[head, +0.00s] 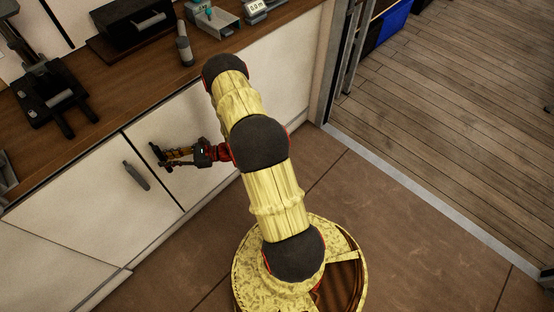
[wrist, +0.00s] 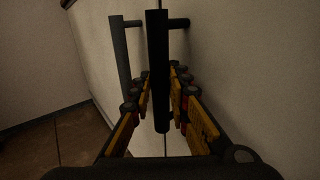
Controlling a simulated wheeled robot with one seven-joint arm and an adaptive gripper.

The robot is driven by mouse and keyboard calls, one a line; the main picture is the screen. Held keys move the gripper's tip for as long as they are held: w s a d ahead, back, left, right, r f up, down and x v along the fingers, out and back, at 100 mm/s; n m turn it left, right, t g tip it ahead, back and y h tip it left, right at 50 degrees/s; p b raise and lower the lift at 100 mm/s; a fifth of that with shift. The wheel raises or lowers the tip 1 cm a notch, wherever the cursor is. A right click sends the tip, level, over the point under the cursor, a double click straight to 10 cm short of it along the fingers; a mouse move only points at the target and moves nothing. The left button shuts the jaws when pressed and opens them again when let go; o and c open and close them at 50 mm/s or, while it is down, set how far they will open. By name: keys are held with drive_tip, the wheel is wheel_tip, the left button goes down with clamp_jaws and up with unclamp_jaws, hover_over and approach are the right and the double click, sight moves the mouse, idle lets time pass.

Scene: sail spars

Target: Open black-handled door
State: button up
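Two white cabinet doors stand side by side under the counter, the left door (head: 95,190) and the right door (head: 225,113); both look shut, with a narrow seam between them. A second black bar handle (wrist: 158,75), on the right door, runs between my fingers in the wrist view. My gripper (head: 162,157) reaches left along the right door's front and mostly hides that handle in the head view. Its fingers look open, one on each side of the bar; contact is unclear.
The wooden counter (head: 130,82) above holds a black stand (head: 50,98), a grey bottle-like item (head: 184,45) and a grey tray (head: 214,22). Brown floor (head: 185,262) in front of the doors is clear. A metal door frame (head: 340,60) stands right of the cabinet.

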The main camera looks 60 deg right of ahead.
clamp_jaws()
drive_tip(key=s+p, duration=0.2)
drive_tip(key=s, duration=0.7)
drive_tip(key=shift+s, duration=0.1)
idle(0.3)
drive_tip(key=s+d, duration=0.2)
drive_tip(key=s, duration=0.7)
drive_tip(key=shift+d+p, duration=0.15)
drive_tip(key=shift+p, duration=0.3)
drive_tip(key=a+v, duration=0.1)
drive_tip(key=v, duration=0.8)
drive_tip(key=shift+s, duration=0.4)
